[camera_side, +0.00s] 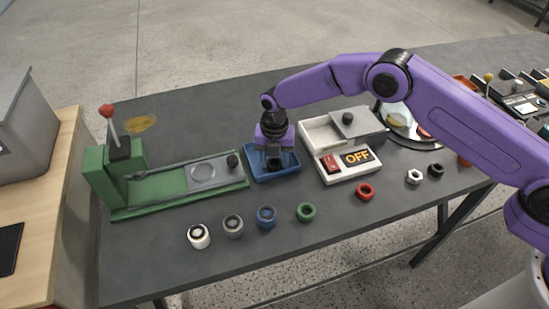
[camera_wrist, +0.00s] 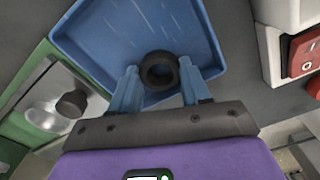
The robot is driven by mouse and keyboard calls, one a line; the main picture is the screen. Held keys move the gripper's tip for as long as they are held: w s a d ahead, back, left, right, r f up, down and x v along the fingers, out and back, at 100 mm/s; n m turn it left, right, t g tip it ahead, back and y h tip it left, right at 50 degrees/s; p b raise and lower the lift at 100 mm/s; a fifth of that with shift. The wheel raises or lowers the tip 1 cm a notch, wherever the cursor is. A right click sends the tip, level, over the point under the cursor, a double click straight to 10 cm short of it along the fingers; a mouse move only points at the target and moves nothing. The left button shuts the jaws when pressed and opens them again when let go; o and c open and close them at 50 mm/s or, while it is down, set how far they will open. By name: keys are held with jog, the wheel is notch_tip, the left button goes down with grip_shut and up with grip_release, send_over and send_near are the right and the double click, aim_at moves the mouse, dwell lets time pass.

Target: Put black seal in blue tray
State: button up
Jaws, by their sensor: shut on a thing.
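The black seal (camera_wrist: 160,70) is a dark ring between my gripper's two blue-grey fingertips in the wrist view. My gripper (camera_wrist: 159,82) is shut on it. The blue tray (camera_wrist: 90,40) lies under and around the seal, which appears inside the tray's outline near its front edge. In the side view my gripper (camera_side: 273,162) points down over the blue tray (camera_side: 263,178), and the seal shows dark at the fingertips (camera_side: 274,164). I cannot tell whether the seal touches the tray floor.
A green press (camera_side: 160,188) with a red-knobbed lever stands left of the tray. A white box (camera_side: 350,170) with a red switch and an "OFF" display stands close on the right. Several coloured rings, including a green one (camera_side: 306,212) and a red one (camera_side: 365,191), lie in front.

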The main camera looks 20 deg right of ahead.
aim_at(274, 162)
jog(key=shift+f, duration=0.15)
jog(key=o, duration=1.1)
notch_tip(274, 162, up, 12)
jog(key=shift+r, duration=0.2)
